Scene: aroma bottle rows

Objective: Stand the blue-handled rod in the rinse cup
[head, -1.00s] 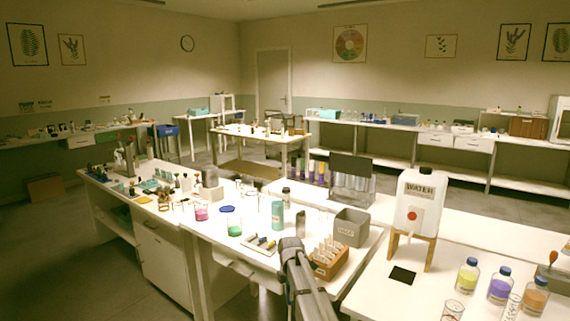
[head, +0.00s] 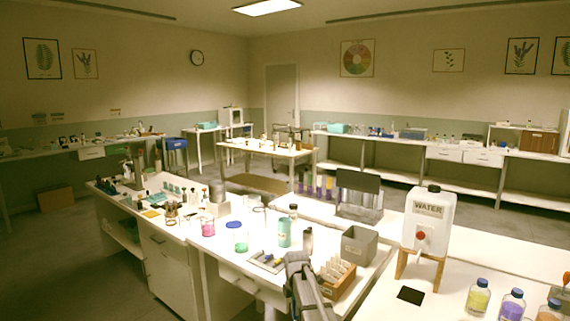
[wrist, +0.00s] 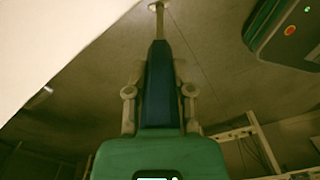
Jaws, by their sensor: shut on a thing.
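In the wrist view my gripper (wrist: 159,92) is shut on the dark blue handle (wrist: 160,75) of the rod. The rod's thin pale shaft (wrist: 160,22) runs away from the handle to the top of the picture. In the head view my grey arm reaches over the front of the bench, and the held rod cannot be made out there. Cups stand beyond it: a teal one (head: 284,233), a clear one with green liquid (head: 240,240) and one with pink liquid (head: 208,228). I cannot tell which is the rinse cup.
A small tray (head: 251,262) with coloured-handled pieces lies left of my arm. A wooden rack (head: 345,290) and a grey bin (head: 359,247) stand to its right. The water tank (head: 428,218) stands on a wooden stand further right.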

